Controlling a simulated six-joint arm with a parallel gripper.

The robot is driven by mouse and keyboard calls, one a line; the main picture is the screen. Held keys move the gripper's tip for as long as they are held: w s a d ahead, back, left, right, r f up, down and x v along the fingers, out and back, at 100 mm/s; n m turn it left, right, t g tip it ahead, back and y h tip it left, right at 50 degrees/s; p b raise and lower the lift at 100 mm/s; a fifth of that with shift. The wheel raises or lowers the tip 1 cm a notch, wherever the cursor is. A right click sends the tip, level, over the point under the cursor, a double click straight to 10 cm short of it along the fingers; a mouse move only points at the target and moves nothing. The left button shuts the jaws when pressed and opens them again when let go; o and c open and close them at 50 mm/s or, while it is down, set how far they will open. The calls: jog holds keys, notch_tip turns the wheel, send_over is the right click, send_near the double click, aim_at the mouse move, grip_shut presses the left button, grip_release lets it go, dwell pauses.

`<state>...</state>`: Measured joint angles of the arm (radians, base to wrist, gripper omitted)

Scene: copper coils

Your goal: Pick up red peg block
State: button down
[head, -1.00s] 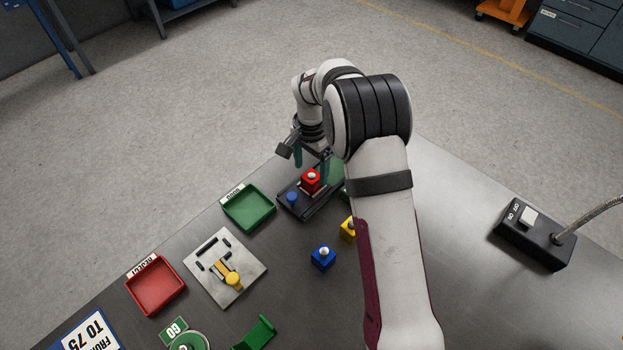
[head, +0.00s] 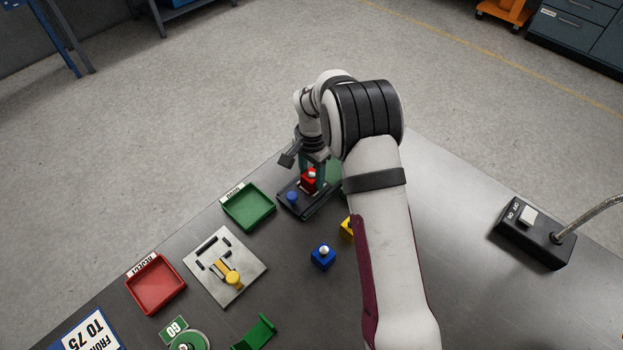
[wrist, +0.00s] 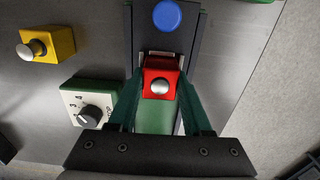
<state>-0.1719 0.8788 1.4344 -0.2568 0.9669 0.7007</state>
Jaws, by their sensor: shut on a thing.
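The red peg block (head: 308,182), a red cube with a silver knob on top, sits on a black fixture (head: 318,208) near the table's far edge. In the wrist view the red peg block (wrist: 159,84) lies between the two green fingers of my gripper (wrist: 161,92). My gripper (head: 312,172) is shut on the block, one finger on each side. The block looks still seated on the fixture; whether there is a gap under it cannot be seen.
A blue button (head: 292,197) is on the fixture beside the block. A green tray (head: 268,224) stands left of it. A blue peg block (head: 323,256) and a yellow one (head: 346,228) stand nearer. A dial box (wrist: 88,103) is close to the fixture.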

aim_at(311, 174)
jog(key=shift+r, duration=0.5)
notch_tip(311, 174, up, 3)
jog(key=shift+f, duration=0.1)
jog(key=s+d+r, duration=0.4)
jog(key=d+r, duration=0.6)
jog(key=d, duration=0.1)
jog(key=shift+r, duration=0.15)
jog(key=shift+s, duration=0.1)
